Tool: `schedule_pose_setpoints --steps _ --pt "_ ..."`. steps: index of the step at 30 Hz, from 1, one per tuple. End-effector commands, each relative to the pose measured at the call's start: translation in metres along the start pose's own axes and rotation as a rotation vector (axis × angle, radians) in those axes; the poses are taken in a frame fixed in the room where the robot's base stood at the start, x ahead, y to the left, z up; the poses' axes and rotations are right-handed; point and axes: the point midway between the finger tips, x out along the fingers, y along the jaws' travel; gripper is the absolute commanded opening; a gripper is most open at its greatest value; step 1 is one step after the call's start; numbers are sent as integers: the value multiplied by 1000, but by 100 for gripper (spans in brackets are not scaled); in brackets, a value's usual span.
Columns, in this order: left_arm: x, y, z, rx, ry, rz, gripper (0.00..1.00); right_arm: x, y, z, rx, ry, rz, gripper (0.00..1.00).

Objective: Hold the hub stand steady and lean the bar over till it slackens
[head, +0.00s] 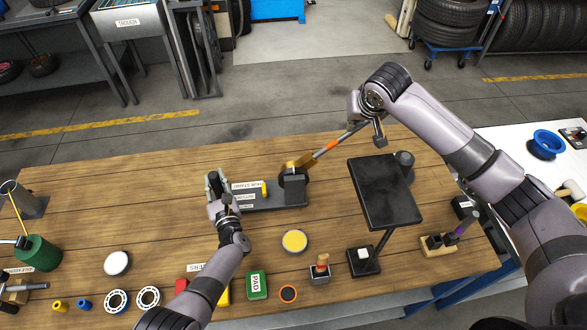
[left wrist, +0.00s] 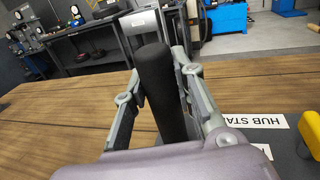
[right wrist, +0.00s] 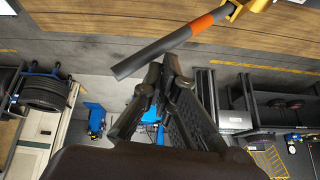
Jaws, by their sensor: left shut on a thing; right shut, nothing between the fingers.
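The dark hub stand (head: 290,197) lies on the wooden bench, with white labels on its base. My left gripper (head: 213,182) is at its left end. In the left wrist view it is shut on a black upright grip (left wrist: 157,85). The bar (head: 331,146), grey with an orange band, slopes up to the right from a brass-coloured head at the stand. It also shows in the right wrist view (right wrist: 165,46). My right gripper (right wrist: 158,75) is shut and empty close by the bar's free end; I cannot tell whether they touch.
A dark panel on a post (head: 385,190) stands right of the hub stand, below my right arm. A yellow-topped disc (head: 294,241), a green pad (head: 257,285) and bearing rings (head: 117,301) lie along the front. The bench behind the stand is clear.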

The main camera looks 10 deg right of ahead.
Motion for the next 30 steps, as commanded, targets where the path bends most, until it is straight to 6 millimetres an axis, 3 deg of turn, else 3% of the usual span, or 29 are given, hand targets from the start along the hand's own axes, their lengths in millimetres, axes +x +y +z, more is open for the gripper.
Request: schedule_pose_setpoints --steps 16,27,28,30 --pt "0 0 0 1 -1 1 0 -41 -33 -22 -1 3 -5 0" --pt "0 0 0 1 0 0 0 -46 -37 -24 0 2 -4 0" --pt "0 0 0 1 0 0 26 -46 -37 -24 0 2 -4 0" --pt "0 0 0 1 0 0 31 -46 -37 -24 0 2 -4 0"
